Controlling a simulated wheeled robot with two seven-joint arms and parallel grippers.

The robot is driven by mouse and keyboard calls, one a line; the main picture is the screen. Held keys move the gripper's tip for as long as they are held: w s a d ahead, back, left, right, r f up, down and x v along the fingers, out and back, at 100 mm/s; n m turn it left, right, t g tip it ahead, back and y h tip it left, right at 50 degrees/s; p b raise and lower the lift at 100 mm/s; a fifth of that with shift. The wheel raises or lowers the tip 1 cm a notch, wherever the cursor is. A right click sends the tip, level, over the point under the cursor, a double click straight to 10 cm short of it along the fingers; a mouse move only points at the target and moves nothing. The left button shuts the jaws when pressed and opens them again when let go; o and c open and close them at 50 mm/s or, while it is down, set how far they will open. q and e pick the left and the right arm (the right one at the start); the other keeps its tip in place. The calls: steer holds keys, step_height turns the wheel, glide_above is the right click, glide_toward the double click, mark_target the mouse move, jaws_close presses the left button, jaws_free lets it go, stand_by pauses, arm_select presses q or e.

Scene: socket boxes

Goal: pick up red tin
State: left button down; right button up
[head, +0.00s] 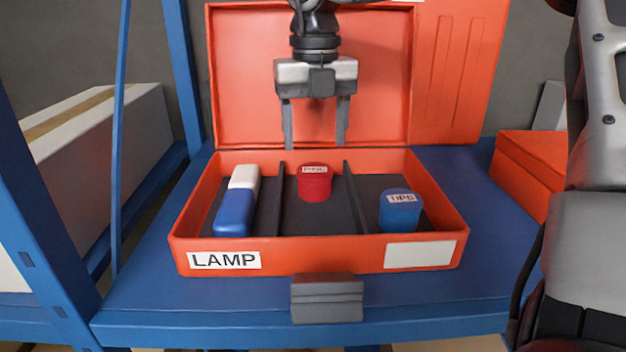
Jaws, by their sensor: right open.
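The red tin (314,184) stands upright in the middle compartment of the open orange box (320,257). It is round and has a white label on top, too small to read surely. My right gripper (315,135) points down from the top of the view, with its two fingers apart and nothing between them. In the picture its fingertips are just above the tin, one towards each side, and do not touch it. My left gripper is not in view.
A blue-and-white block (235,214) lies in the left compartment, and a blue tin (399,212) stands in the right one. Dark dividers (356,200) flank the middle compartment. The raised lid (245,75) is behind. A blue shelf post (40,180) stands left.

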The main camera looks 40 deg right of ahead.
mark_target(315, 171)
step_height(315, 171, down, 2)
steer(key=shift+a+f, duration=0.1)
steer(key=shift+f, duration=0.45)
steer(key=f, duration=0.1)
steer(key=f+p, duration=0.1)
steer(key=f, duration=0.1)
steer(key=shift+s+f, duration=0.25)
steer(key=shift+f, duration=0.05)
steer(key=shift+a+f, duration=0.1)
steer(key=shift+f, duration=0.25)
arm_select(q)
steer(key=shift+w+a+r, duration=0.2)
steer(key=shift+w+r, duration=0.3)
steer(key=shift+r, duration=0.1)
arm_select(e)
steer(key=shift+c, duration=0.3)
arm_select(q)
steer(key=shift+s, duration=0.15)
arm_select(e)
steer(key=c, duration=0.7)
